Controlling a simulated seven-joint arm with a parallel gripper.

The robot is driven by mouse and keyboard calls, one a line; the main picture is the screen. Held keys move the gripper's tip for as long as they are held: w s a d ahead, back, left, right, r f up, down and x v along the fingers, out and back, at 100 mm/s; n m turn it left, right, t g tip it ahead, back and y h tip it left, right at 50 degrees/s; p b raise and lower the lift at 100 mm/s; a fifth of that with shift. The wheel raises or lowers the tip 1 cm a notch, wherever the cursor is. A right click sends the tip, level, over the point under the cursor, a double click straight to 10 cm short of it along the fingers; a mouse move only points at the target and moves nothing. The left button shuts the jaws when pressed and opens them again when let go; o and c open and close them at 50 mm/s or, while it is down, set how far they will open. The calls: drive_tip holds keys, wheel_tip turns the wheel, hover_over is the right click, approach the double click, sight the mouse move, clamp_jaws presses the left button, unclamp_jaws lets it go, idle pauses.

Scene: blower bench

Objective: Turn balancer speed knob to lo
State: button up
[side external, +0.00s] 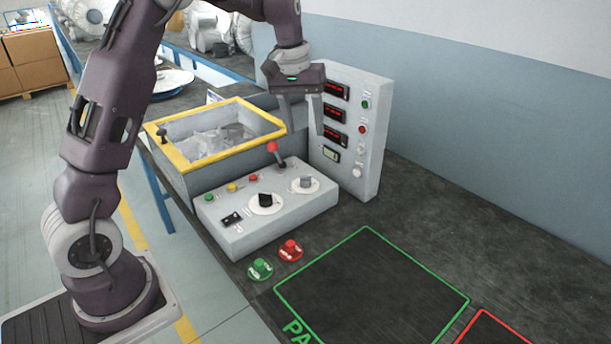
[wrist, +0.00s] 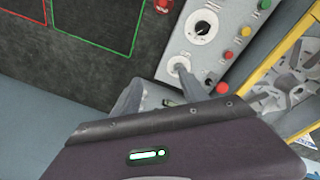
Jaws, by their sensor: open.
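The sloped control box (side external: 235,237) carries a black knob (side external: 265,199) on a round white dial and a grey knob (side external: 305,183) to its right. I cannot read which knob is marked speed, or the markings. The wrist view shows the black knob (wrist: 202,28) at top and the grey knob (wrist: 178,66) beside a fingertip. My gripper (side external: 305,131) is open and empty, raised above the box's back right end, in front of the upright panel. Its fingers also show in the wrist view (wrist: 158,76); contact with the grey knob cannot be told there.
A red-tipped lever (side external: 272,147) rises behind the knobs. A yellow-rimmed bin (side external: 180,164) stands behind the box, and an upright display panel (side external: 370,140) at right. Green (side external: 260,267) and red (side external: 290,249) buttons sit in front. The green-outlined mat area (side external: 375,285) is clear.

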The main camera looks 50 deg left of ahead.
drive_tip(key=n+g, duration=0.1)
drive_tip(key=g, duration=0.1)
hover_over(305, 176)
drive_tip(key=shift+y, duration=0.3)
wheel_tip(305, 176, down, 12)
drive_tip(key=shift+d+r, duration=0.1)
wheel_tip(305, 176, down, 8)
drive_tip(key=shift+w+r, duration=0.1)
clamp_jaws()
